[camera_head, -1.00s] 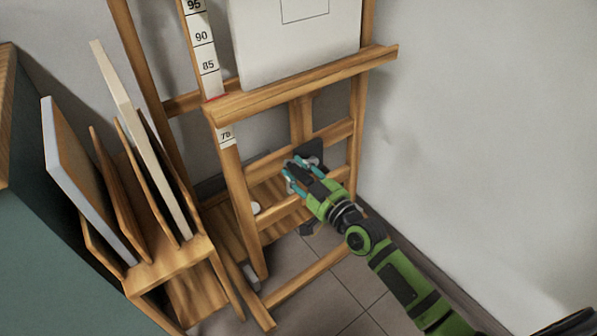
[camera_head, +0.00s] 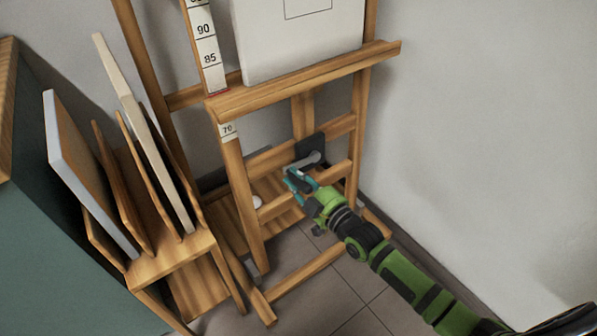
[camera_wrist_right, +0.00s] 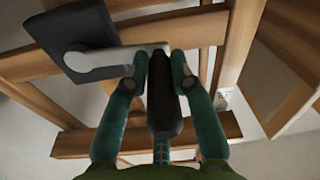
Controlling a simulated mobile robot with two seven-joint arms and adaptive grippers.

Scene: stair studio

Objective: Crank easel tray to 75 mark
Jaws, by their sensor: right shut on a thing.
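The wooden easel's tray (camera_head: 300,82) spans the frame, with a white canvas (camera_head: 300,40) standing on it. A number scale (camera_head: 209,58) runs up the left post. A red line shows at the tray's top edge, below the 85 mark; a 70 label (camera_head: 228,130) shows under the tray. The 75 mark is hidden. The grey crank arm (camera_head: 303,161) points left from a dark plate on the lower frame; it also shows in the wrist view (camera_wrist_right: 100,60). My right gripper (camera_head: 293,181) is shut on the dark crank handle (camera_wrist_right: 163,95). My left gripper is not in view.
A wooden rack (camera_head: 170,258) with upright boards stands left of the easel, beside a green cabinet (camera_head: 50,240). A bare wall (camera_head: 480,130) is close on the right. The easel's lower rails surround the crank area.

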